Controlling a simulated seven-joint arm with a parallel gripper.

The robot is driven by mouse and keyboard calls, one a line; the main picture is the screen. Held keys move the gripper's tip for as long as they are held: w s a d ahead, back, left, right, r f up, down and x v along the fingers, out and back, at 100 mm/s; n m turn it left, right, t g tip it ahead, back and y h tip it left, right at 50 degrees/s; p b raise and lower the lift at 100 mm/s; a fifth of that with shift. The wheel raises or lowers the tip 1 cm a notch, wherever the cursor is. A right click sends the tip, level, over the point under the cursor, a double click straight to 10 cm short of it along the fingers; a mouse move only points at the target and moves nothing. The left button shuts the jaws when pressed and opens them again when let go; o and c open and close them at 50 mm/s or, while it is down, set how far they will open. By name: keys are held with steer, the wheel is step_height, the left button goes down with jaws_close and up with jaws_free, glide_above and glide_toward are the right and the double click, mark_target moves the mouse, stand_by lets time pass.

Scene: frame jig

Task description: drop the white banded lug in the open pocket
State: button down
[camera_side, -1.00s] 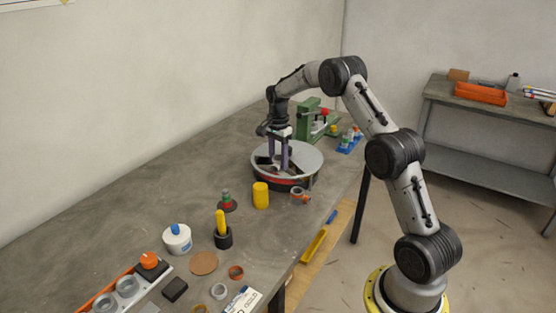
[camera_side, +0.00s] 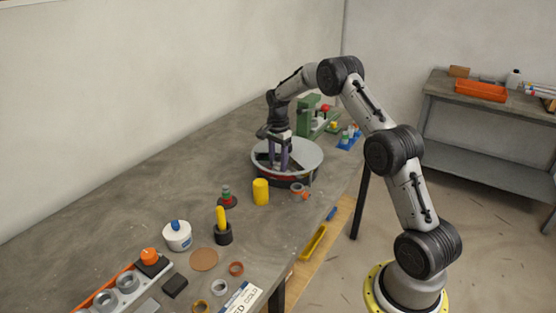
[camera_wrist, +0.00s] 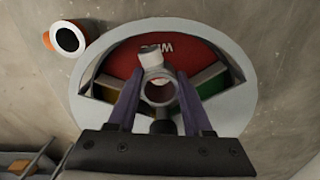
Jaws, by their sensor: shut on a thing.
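My gripper (camera_wrist: 158,92) has purple fingers and is shut on the white banded lug (camera_wrist: 150,62), a pale piece with a round ring-like part. It hangs over the round dish with a pale rim (camera_wrist: 235,118); in the side view my gripper (camera_side: 278,167) is down at this dish (camera_side: 311,155), and the lug cannot be made out there. Through the dish's opening I see a red pocket floor (camera_wrist: 120,60) with upside-down lettering, between brown dividers (camera_wrist: 208,76). The fingers hide part of the inside.
An orange-and-white ring (camera_wrist: 67,39) lies just outside the dish, upper left in the wrist view. A yellow cylinder (camera_side: 260,191) stands in front of the dish. A green fixture (camera_side: 308,116) is behind it. Bare bench lies to the left.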

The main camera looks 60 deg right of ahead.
stand_by(0.3)
steer(key=shift+c, duration=1.2)
jaws_free()
steer(key=shift+o, duration=0.2)
steer(key=shift+o, duration=0.6)
step_height(320, 180, up, 9)
